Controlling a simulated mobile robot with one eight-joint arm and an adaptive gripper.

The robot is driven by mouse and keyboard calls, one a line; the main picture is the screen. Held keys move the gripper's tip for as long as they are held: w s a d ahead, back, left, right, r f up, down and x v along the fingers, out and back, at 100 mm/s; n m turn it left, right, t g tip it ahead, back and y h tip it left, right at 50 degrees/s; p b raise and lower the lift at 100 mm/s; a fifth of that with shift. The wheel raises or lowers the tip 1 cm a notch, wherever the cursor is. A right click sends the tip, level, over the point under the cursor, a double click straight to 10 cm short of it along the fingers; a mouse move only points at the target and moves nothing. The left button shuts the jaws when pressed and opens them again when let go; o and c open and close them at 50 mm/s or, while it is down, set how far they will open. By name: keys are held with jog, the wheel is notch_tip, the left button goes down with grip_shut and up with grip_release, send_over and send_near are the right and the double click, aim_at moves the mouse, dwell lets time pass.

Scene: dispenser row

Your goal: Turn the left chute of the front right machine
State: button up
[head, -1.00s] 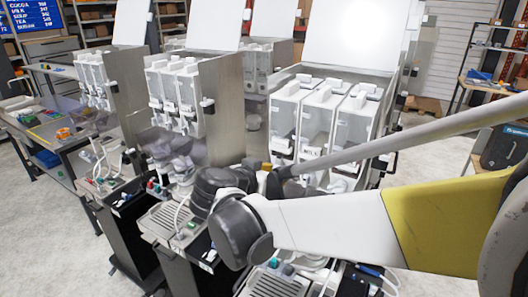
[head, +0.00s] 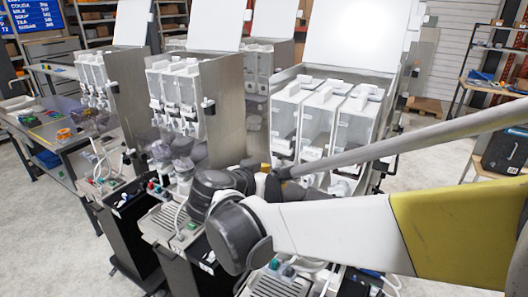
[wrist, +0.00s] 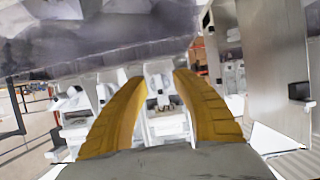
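The front right machine (head: 340,85) has several clear canisters with white lids under a raised white panel in the head view. Its left canister (head: 286,115) shows, but the chute below it is hidden behind my arm. My gripper is mostly hidden there by my dark wrist; a bit of yellow finger (head: 265,169) shows at the machine's left edge. In the wrist view my gripper (wrist: 160,76) has its two yellow fingers spread apart. A white chute-like part (wrist: 158,78) shows between and beyond the fingertips. I cannot tell whether the fingers touch it.
A middle machine (head: 180,95) stands close on the left, with another machine (head: 93,80) beyond it. A drip tray (head: 275,287) lies below my wrist. A side table (head: 50,125) holds small coloured items.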

jog(key=v, duration=1.1)
